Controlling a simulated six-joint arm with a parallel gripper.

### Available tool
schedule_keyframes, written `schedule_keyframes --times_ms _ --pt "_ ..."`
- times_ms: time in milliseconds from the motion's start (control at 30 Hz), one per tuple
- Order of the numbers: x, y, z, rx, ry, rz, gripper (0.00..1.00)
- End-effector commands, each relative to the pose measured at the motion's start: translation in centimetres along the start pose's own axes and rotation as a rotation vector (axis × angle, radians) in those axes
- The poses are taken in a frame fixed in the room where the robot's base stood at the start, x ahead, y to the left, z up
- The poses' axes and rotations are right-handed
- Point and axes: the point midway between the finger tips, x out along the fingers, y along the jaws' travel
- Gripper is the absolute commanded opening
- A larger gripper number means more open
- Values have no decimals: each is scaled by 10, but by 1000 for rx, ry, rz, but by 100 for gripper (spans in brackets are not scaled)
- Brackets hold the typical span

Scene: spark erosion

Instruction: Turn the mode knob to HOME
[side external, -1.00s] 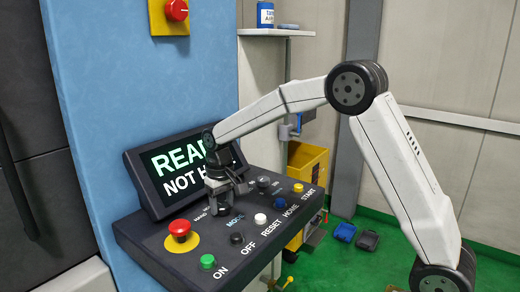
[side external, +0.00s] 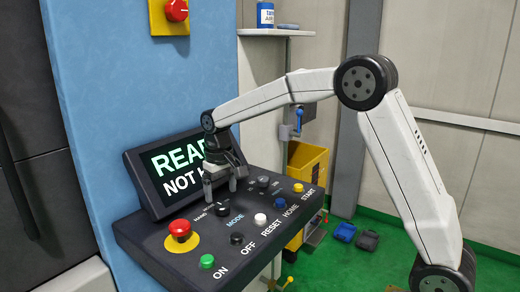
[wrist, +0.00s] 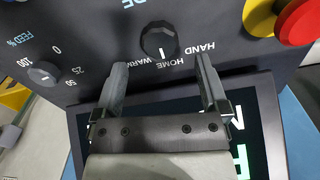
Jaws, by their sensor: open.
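The mode knob (side external: 222,209) is a round black dial on the sloping dark panel, beside the blue MODE lettering. In the wrist view the knob (wrist: 159,41) has a white pointer line aimed down in the picture, near the gap between the HOME and WARM labels; I cannot tell exactly which it marks. HAND lies to the right of HOME there. My gripper (side external: 220,189) is open and empty, just above the knob. In the wrist view my gripper's two fingers (wrist: 162,65) stand apart, with the knob beyond their tips and clear of them.
The red emergency button (side external: 180,229) is left of the knob. Green (side external: 207,261), black (side external: 237,239), white (side external: 260,218) and yellow (side external: 298,187) buttons line the front. The tilted screen (side external: 172,170), partly covered by my gripper, stands behind. A FEED % knob (wrist: 44,73) is nearby.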

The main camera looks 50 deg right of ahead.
Motion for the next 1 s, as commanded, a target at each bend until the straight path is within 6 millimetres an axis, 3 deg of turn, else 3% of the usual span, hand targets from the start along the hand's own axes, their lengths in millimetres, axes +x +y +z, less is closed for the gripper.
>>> schedule_keyframes --times_ms 200,400,767,1000 --pt "-27 0 0 0 1 0 94" --pt "-37 0 0 0 1 0 94" --pt "-37 0 1 -2 -2 0 94" --pt "-26 11 19 -48 -42 5 94"
